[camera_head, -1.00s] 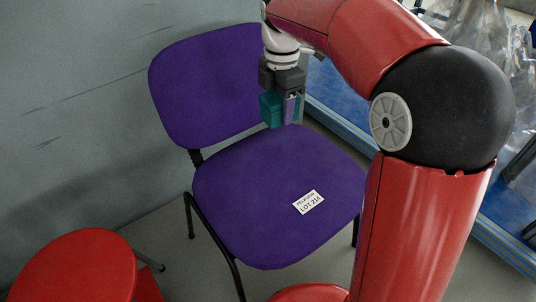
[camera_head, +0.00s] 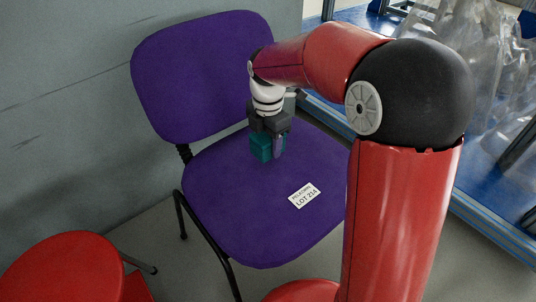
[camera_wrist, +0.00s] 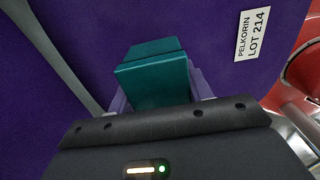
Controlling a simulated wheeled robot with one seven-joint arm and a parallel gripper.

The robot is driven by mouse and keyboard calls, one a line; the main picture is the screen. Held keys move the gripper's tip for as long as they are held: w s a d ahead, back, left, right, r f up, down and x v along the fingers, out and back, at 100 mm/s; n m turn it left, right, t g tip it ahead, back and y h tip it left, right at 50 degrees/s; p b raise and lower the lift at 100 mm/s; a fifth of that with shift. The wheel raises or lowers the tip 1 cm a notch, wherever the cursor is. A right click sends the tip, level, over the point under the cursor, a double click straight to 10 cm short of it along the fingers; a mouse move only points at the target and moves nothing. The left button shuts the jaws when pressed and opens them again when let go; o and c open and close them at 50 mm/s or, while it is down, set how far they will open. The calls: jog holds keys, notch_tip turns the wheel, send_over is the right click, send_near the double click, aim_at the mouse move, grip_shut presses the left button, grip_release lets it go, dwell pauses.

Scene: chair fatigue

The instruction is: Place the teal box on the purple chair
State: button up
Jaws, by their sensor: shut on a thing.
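The purple chair (camera_head: 237,212) stands in the middle of the head view, with a padded seat and backrest; its seat also fills much of the wrist view (camera_wrist: 215,40). My gripper (camera_head: 270,145) points down over the rear part of the seat. It is shut on the teal box (camera_head: 260,147). In the wrist view the teal box (camera_wrist: 155,75) sits between the fingers, with the purple seat behind it. I cannot tell whether the box's underside touches the seat. Part of the box is hidden by the gripper.
A white label reading LOT 214 (camera_head: 305,195) lies on the seat, right of centre. A red round stool (camera_head: 65,268) stands at lower left. A grey wall (camera_head: 70,110) is behind the chair. A blue shelf (camera_head: 500,165) with clear plastic wrapping (camera_head: 440,90) stands at right.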

aim_at(268, 152)
jog(key=shift+f+b, duration=0.4)
jog(key=shift+f, duration=1.7)
jog(key=shift+f, duration=0.1)
jog(key=o, duration=1.1)
